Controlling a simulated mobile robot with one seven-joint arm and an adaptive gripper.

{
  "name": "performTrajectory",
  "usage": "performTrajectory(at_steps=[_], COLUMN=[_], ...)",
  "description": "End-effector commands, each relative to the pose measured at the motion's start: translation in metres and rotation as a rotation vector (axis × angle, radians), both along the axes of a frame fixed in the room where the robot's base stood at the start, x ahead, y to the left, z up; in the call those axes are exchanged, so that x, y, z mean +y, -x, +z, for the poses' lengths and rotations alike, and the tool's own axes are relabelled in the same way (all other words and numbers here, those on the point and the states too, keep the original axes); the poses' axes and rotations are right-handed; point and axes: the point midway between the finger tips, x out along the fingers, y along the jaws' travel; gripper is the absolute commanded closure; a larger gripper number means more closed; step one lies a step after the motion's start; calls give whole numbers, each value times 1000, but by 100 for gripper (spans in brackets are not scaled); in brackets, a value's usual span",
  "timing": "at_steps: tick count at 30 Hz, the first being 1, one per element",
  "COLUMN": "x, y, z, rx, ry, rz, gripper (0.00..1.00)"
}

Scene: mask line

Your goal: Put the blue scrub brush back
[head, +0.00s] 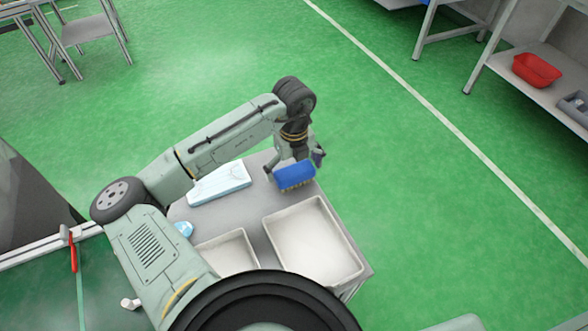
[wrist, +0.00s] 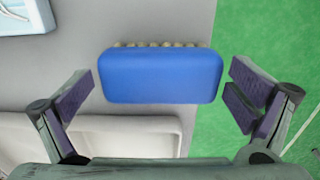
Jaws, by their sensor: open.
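The blue scrub brush (head: 295,176) is a blue block with tan bristles, near the far right corner of a small grey table (head: 246,212) in the head view. In the wrist view the brush (wrist: 160,75) lies between the fingers, with its bristles along the far edge. My gripper (wrist: 161,98) is open, with one finger on each side of the brush and a visible gap on both sides. My gripper also shows in the head view (head: 294,164), right at the brush. I cannot tell whether the brush rests flat on the table.
Two pale trays stand on the near part of the table, a larger one (head: 322,210) and a partly hidden one (head: 243,237). A light blue-white packet (head: 220,184) lies left of the brush. A red bin (head: 537,69) sits on a shelf far right. Green floor is free around.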

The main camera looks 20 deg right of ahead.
Motion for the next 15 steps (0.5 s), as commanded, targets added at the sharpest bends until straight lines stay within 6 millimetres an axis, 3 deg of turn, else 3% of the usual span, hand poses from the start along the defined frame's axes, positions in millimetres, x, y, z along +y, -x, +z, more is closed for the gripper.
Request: performTrajectory(at_steps=[15], x=[-1], y=[0], z=[98], rx=[-2], ry=[2], rz=[-2], gripper=[0])
